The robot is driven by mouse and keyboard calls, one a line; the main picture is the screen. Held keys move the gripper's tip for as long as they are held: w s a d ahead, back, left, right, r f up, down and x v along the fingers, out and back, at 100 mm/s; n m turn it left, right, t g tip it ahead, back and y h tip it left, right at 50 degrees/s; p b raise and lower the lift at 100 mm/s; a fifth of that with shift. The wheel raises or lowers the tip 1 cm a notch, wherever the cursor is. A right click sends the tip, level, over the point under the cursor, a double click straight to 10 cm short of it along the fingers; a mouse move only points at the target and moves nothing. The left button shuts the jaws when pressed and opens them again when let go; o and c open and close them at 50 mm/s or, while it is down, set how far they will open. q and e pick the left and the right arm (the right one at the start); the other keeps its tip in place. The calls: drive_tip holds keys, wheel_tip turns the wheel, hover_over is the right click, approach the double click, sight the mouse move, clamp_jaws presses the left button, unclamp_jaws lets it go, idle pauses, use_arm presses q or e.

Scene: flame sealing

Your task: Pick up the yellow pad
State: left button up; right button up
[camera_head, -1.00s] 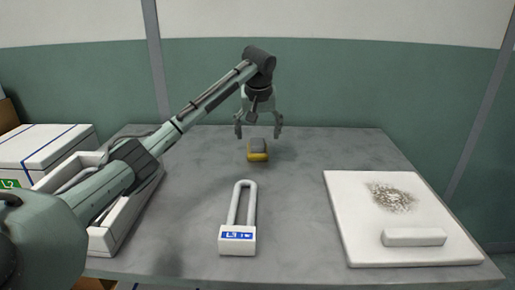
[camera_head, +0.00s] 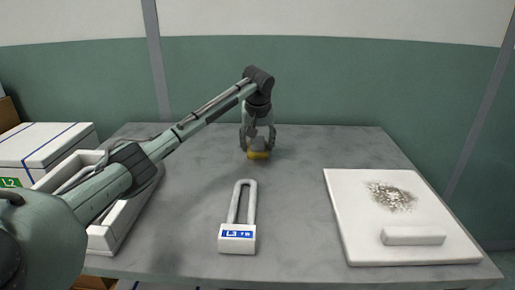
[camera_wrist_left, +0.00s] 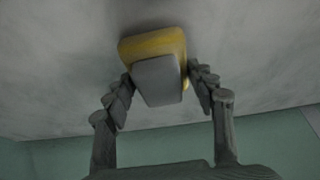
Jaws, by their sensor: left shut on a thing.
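The yellow pad (camera_head: 258,156) lies on the table toward the back middle in the head view, with a grey block-like top. It also shows in the left wrist view, with its yellow part (camera_wrist_left: 150,45) behind the grey part (camera_wrist_left: 158,80). My left gripper (camera_head: 258,148) has come down over it from above, one finger on each side. In the left wrist view its fingers (camera_wrist_left: 160,82) are shut on the pad's grey part. The pad appears to be still at table level. My right gripper is in neither view.
A white padlock-shaped piece with a blue label (camera_head: 237,240) lies front middle. A white board (camera_head: 350,235) with a dark speckled patch (camera_head: 390,196) and a white bar (camera_head: 413,236) lies right. A white open tray (camera_head: 103,238) stands left, near a white box (camera_head: 45,150). The grey table (camera_head: 300,190) is clear around the pad.

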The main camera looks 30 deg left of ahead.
use_arm(q)
drive_tip(key=shift+c, duration=1.1)
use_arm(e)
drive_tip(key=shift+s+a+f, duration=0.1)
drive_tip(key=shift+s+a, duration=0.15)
use_arm(q)
drive_tip(key=shift+r, duration=0.6)
drive_tip(key=r, duration=0.3)
drive_tip(key=shift+s+a+r, duration=0.2)
drive_tip(key=shift+s+a, duration=0.2)
drive_tip(key=s+a+r+b, duration=0.1)
drive_tip(key=s+a+r, duration=0.4)
drive_tip(key=s, duration=0.3)
drive_tip(key=shift+s+a+r, duration=0.4)
drive_tip(key=shift+r, duration=0.35)
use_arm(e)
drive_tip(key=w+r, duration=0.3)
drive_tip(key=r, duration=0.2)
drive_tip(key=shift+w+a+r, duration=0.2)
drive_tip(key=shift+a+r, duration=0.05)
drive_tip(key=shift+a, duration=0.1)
